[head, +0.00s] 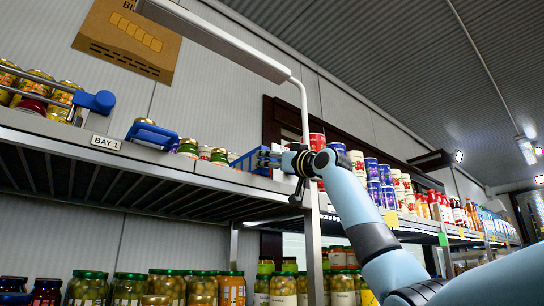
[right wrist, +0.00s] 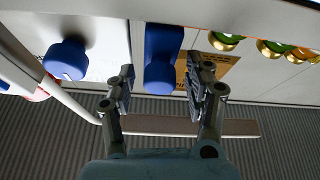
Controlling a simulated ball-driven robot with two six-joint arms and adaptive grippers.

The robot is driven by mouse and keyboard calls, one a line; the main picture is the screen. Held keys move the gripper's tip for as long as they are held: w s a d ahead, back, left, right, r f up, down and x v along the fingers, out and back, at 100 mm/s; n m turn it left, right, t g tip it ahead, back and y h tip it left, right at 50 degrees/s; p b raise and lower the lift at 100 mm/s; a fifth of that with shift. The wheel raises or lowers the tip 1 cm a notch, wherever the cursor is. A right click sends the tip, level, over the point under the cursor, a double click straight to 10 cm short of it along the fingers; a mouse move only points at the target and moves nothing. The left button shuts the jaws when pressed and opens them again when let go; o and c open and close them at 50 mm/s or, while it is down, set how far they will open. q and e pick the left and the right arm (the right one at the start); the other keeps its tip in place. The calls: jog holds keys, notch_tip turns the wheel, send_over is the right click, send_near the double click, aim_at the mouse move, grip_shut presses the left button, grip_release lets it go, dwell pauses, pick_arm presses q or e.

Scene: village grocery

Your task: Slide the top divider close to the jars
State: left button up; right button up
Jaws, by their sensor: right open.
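On the upper shelf in the head view, a blue divider with a rounded knob (head: 97,102) stands beside the jars at the far left (head: 40,88). Another blue divider piece (head: 152,135) is further right, and a blue one (head: 250,161) is by my right gripper (head: 272,160). In the right wrist view, my right gripper (right wrist: 163,92) is open, with a blue bar-shaped handle (right wrist: 162,58) between and beyond its fingertips; I cannot tell whether they touch. A rounded blue knob (right wrist: 66,60) is left of the fingers. My left gripper is not in view.
Small jars (head: 203,152) stand between the blue pieces. Red and blue cans (head: 375,180) fill the shelf right of my arm. A white post (head: 305,120) rises by my gripper. More jars (head: 165,285) stand on the lower shelf.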

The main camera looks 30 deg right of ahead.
grip_shut()
dwell(0.3)
jog(key=shift+s+r, duration=0.1)
jog(key=a, duration=0.5)
jog(key=shift+s, duration=0.15)
grip_release()
jog(key=shift+d, duration=0.15)
jog(key=v, duration=1.2)
